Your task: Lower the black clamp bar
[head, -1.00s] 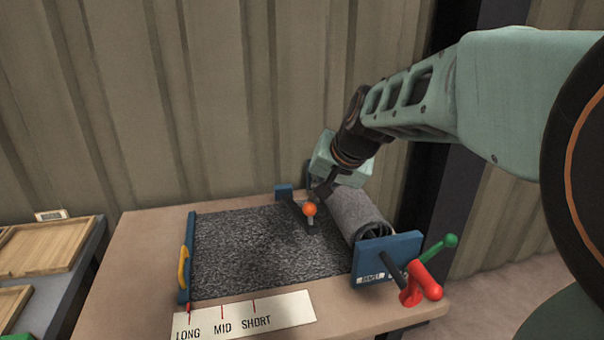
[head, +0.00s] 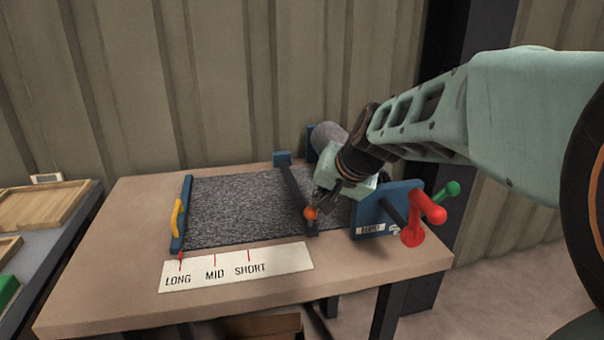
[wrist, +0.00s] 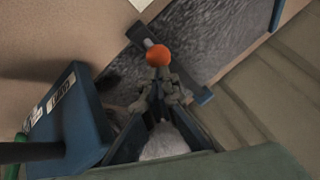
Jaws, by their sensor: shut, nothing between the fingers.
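The black clamp bar (head: 294,187) lies across the grey fabric, from a blue block (head: 282,158) at the far edge to the near edge. It looks down on the fabric or very close to it. Its orange knob (head: 310,213) is near its near end. The bar (wrist: 187,76) and knob (wrist: 158,55) also show in the wrist view. My gripper (head: 318,201) is shut and empty, pointing down just behind the knob. In the wrist view the fingertips (wrist: 161,86) are right by the knob; I cannot tell whether they touch it.
Grey fabric (head: 235,205) runs left to a blue end bar (head: 181,215) with a yellow handle (head: 177,219). A blue plate (head: 388,208) with red (head: 411,235) and green (head: 452,189) handles stands at right. A LONG/MID/SHORT label (head: 237,269) lies in front. Wooden trays (head: 40,208) are left.

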